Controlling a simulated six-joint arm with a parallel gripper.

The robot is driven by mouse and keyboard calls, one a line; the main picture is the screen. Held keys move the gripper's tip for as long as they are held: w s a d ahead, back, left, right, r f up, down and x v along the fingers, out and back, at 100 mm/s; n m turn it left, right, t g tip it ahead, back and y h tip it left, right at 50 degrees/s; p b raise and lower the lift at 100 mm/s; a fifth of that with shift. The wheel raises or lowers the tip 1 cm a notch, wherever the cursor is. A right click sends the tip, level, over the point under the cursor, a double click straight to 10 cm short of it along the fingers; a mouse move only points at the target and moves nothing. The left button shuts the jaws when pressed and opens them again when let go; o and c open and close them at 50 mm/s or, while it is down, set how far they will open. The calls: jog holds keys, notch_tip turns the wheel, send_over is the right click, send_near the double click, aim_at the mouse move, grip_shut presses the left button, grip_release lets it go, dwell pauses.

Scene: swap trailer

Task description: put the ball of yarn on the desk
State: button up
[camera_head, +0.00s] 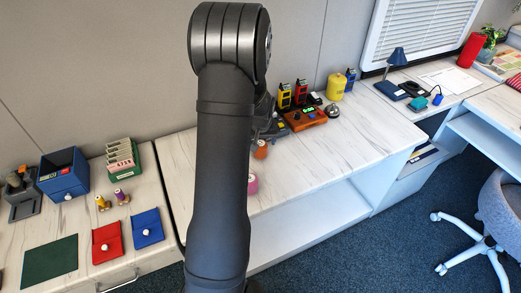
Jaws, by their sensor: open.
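I cannot clearly make out a ball of yarn. A pink rounded thing (252,184) sits at the front edge of the middle counter, partly covered by my arm; I cannot tell whether it is yarn. A small orange thing (261,149) stands behind it, also partly covered. The likely desk (453,86) is the white marbled surface at the right, with a blue lamp (397,58), a dark blue box and a paper sheet on it. My gripper is hidden behind my upright arm, which fills the middle of the view.
The middle counter (340,145) is bare at its front right. A wooden tray (305,120), a yellow canister (335,87) and a bell stand at its back. The left counter holds a blue box (63,174), a card rack and coloured pouches. A chair (503,210) stands at the right.

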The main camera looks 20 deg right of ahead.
aim_at(261, 147)
jog(key=shift+x, duration=3)
jog(key=shift+d, duration=0.2)
jog(key=c, duration=1.2)
jog(key=shift+o, duration=0.2)
jog(key=shift+r, duration=0.1)
jog(key=shift+r, duration=0.45)
jog(key=v, duration=0.2)
jog(key=d+v, duration=0.1)
jog(key=shift+a+r, duration=0.1)
jog(key=shift+r, duration=0.4)
jog(key=s+d+r, duration=0.5)
jog(key=s+r, duration=0.1)
jog(key=s, duration=0.3)
jog(key=w+a+f+n, duration=0.1)
jog(key=w+a, duration=0.3)
jog(key=a, duration=0.8)
jog(key=w+a+f+n, duration=0.2)
jog(key=w+a, duration=0.2)
jog(key=a, duration=0.9)
jog(key=w+a+f+n+y, duration=0.1)
jog(key=w+a, duration=0.4)
jog(key=a, duration=0.7)
jog(key=shift+a+f+n, duration=0.25)
jog(key=shift+a+n, duration=0.05)
jog(key=shift+a, duration=0.1)
